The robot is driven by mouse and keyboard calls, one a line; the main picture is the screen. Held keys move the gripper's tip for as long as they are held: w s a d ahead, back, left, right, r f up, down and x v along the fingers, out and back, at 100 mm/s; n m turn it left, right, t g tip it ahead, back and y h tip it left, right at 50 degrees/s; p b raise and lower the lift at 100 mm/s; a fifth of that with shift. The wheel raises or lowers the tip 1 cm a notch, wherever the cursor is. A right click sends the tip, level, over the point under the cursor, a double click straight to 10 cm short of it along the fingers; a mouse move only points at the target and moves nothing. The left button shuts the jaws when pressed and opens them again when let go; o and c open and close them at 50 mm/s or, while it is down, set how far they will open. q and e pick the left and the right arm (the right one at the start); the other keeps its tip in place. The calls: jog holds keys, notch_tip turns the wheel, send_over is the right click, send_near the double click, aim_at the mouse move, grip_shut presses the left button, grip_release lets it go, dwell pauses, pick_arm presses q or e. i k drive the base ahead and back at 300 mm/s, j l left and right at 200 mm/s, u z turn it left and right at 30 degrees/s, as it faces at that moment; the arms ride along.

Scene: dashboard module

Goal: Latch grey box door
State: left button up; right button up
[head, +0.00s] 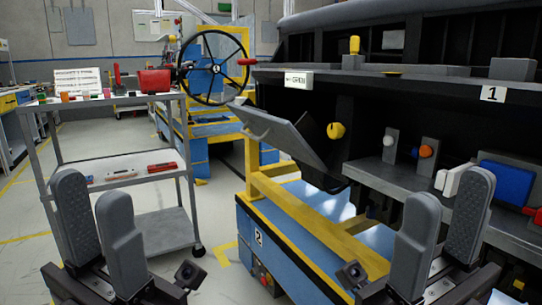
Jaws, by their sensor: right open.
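The grey box door (287,134) is a flat grey panel at the middle of the head view. It hangs open and tilted down toward me, in front of the dark dashboard module (310,105). A yellow knob (336,130) shows just right of the door. My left gripper (92,196) is at the lower left, open and empty, well away from the door. My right gripper (446,193) is at the lower right, open and empty, to the right of and nearer than the door. Neither touches anything. The latch itself is not clearly visible.
A yellow and blue frame (300,212) stands below the door. A shelf cart (135,173) with small items is at the left, and a black steering wheel (213,68) is behind. Knobs and a blue block (506,184) sit on the module's right ledge. Floor is free between cart and frame.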

aim_at(304, 141)
jog(key=i+j+z, duration=0.75)
jog(key=k+j, duration=0.05)
jog(key=j, duration=0.05)
